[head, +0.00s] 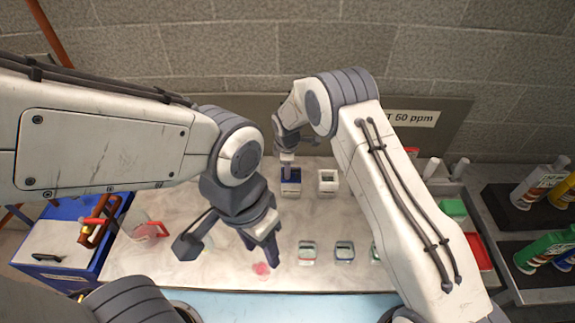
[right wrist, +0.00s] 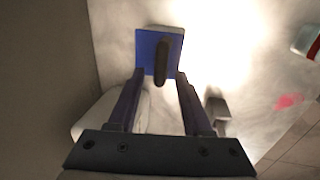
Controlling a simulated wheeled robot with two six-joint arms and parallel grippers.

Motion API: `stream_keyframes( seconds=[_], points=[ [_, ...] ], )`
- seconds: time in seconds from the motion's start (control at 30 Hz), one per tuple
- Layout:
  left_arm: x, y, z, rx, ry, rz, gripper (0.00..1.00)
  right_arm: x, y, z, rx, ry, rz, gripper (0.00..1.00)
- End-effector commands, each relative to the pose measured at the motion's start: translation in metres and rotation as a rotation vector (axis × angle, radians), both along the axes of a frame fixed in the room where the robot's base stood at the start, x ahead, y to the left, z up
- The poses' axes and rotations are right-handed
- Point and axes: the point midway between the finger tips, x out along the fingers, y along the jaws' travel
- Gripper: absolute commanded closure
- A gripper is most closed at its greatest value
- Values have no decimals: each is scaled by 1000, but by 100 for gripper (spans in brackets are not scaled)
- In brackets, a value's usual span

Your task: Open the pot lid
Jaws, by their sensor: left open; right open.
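The pot is a small white square vessel with a blue lid (head: 290,188) on the table, below the wall panel. In the right wrist view the blue lid (right wrist: 147,45) is seen from above with a dark elongated handle (right wrist: 161,62) standing on it. My right gripper (head: 287,163) is over the pot. Its fingers are open in the wrist view (right wrist: 160,78), with the handle between and just beyond the tips; I cannot tell whether they touch it. My left gripper (head: 262,250) is open and empty, above the table left of centre.
A white square container (head: 328,182) stands just right of the pot. Small glass-like containers (head: 307,252) (head: 345,251) sit nearer me. A pink-red item (head: 261,268) lies below my left gripper. A red-handled vessel (head: 146,231) is at left. Bottles (head: 540,186) stand at right.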

Motion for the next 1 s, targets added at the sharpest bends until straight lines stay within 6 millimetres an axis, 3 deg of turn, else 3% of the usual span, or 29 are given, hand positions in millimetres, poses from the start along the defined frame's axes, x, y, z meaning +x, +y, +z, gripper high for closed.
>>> stream_keyframes(
  seconds=[0.17,0.3,1.0],
  points=[
    [0,0,0,0,0,0,50,0,0,0,0,0,0,50],
    [0,0,0,0,0,0,50,0,0,0,0,0,0,100],
    [0,0,0,0,0,0,50,1,0,1,1,-2,-1,100]
  ],
)
